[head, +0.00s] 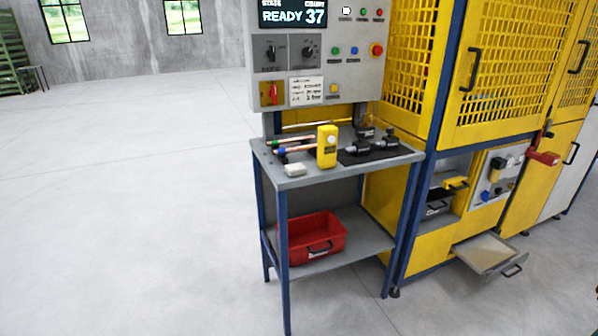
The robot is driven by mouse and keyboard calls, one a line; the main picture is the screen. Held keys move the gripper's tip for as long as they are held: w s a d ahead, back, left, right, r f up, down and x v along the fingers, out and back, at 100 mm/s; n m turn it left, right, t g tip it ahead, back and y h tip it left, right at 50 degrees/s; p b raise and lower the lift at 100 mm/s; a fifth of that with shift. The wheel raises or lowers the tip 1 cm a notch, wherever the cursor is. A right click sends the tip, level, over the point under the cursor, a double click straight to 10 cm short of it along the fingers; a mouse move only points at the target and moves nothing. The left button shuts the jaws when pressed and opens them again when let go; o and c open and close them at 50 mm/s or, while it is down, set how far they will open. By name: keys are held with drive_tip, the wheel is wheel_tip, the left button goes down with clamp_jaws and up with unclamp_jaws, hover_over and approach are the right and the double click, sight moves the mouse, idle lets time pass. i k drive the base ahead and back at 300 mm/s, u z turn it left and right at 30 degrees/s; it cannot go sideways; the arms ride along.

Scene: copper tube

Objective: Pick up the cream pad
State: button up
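A small cream pad (295,169) lies on the grey top of the workbench (320,178), near its front left corner. It sits in front of the copper tubes (293,150) and to the left of an upright yellow device (327,147). Nothing covers the pad from this view. My gripper is not in view.
A dark mat with black fittings (372,149) takes up the bench's right side. A red bin (312,237) stands on the lower shelf. A control panel rises behind. The yellow machine (500,110) stands right, with an open drawer (488,253) low down. Floor at left is clear.

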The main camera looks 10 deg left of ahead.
sight(297, 169)
drive_tip(key=z, duration=0.1)
drive_tip(key=i, duration=1)
drive_tip(key=u, duration=0.1)
